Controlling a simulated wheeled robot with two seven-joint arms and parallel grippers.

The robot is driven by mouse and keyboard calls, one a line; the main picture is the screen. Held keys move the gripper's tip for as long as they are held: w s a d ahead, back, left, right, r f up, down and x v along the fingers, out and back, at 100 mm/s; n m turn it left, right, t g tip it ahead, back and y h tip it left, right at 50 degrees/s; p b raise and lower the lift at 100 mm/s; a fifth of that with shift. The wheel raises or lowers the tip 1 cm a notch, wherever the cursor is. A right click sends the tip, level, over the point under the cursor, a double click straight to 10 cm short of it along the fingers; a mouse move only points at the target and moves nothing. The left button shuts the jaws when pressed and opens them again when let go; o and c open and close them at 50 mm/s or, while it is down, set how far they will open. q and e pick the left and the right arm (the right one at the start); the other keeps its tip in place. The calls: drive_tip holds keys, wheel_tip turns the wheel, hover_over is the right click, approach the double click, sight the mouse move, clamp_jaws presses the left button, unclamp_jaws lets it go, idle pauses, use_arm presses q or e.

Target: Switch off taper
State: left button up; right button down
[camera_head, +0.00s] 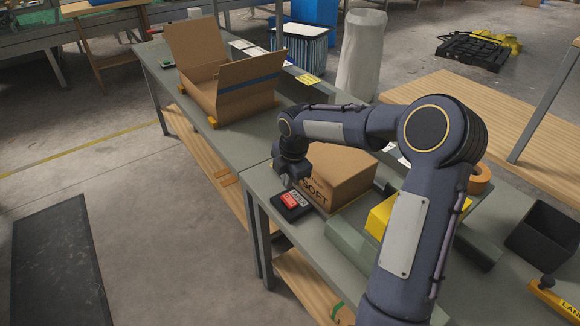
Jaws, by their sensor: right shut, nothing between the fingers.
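A black switch box (291,207) with a red, labelled face sits at the front edge of the grey-green table. Whether the switch is on or off is too small to tell. My right gripper (286,184) points down just behind and above the box, close to it. It is shut and empty; its tips are small and dark, and I cannot tell whether they touch the box. A closed cardboard box (342,178) with dark lettering lies on the table right of the gripper, partly hidden by my right arm. My left gripper is out of view.
An open cardboard box (248,90) stands on the farther table. A yellow block (380,218), an orange tape roll (480,180) and a black bin (543,236) lie to the right. My right arm covers much of the near table.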

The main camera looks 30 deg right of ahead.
sight(286, 194)
drive_tip(key=shift+w+f, duration=0.2)
drive_tip(key=shift+f, duration=0.7)
drive_tip(key=shift+w+f, duration=0.15)
drive_tip(key=shift+f, duration=0.7)
drive_tip(key=shift+w+a+g+p, duration=0.1)
drive_tip(key=shift+w+g+p, duration=0.15)
drive_tip(key=shift+p, duration=0.65)
drive_tip(key=shift+f+g, duration=0.25)
drive_tip(key=shift+f, duration=0.15)
drive_tip(key=shift+s+r, duration=0.15)
drive_tip(key=shift+s, duration=0.05)
drive_tip(key=shift+s+r, duration=0.2)
drive_tip(key=shift+s, duration=0.4)
